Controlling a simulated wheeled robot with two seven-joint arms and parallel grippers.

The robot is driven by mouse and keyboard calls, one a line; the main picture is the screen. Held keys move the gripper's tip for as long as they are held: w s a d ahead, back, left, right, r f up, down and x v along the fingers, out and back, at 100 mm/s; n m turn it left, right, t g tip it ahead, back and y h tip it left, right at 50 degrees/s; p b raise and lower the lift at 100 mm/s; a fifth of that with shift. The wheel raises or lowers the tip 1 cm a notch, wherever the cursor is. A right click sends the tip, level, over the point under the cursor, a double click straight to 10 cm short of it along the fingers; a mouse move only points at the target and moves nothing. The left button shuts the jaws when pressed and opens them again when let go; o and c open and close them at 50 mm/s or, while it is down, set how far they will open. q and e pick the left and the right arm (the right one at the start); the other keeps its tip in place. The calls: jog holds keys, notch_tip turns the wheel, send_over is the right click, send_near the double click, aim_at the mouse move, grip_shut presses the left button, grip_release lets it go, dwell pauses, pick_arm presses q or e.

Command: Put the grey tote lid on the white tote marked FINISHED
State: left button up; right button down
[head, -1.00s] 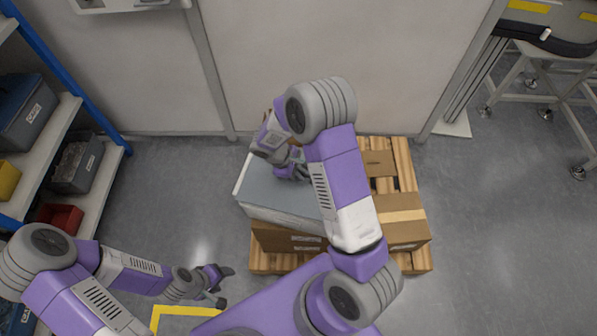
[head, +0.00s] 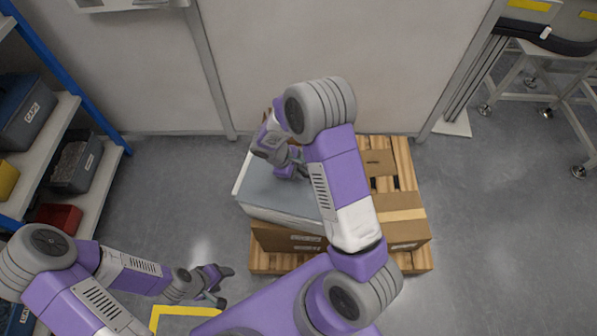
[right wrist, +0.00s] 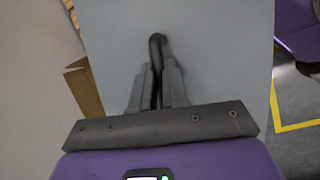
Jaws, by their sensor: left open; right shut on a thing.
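The grey tote lid (head: 268,188) lies flat over the white tote (head: 280,218), which stands on a cardboard box. Whether the lid touches the rim all round cannot be told. No FINISHED marking is readable. My right gripper (head: 293,172) is above the lid, partly hidden by my right arm. In the right wrist view its fingers are shut on a dark handle (right wrist: 157,45) on top of the lid (right wrist: 205,45). My left gripper (head: 222,286) is open and empty, low on the left, away from the tote.
Cardboard boxes (head: 403,222) sit on a wooden pallet (head: 403,153) around the tote. A wall panel (head: 300,60) stands behind. A shelf with grey bins (head: 75,165) and a red bin (head: 60,217) is on the left. Floor between shelf and pallet is clear.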

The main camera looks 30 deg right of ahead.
jog(key=shift+f+b, duration=0.45)
jog(key=shift+f, duration=0.1)
jog(key=c, duration=1.1)
grip_release()
jog(key=shift+o, duration=0.2)
jog(key=shift+r, duration=0.15)
jog(key=p+v, duration=0.2)
jog(key=v, duration=0.5)
jog(key=shift+a+r, duration=0.15)
jog(key=shift+a, duration=0.05)
jog(key=shift+s, duration=0.1)
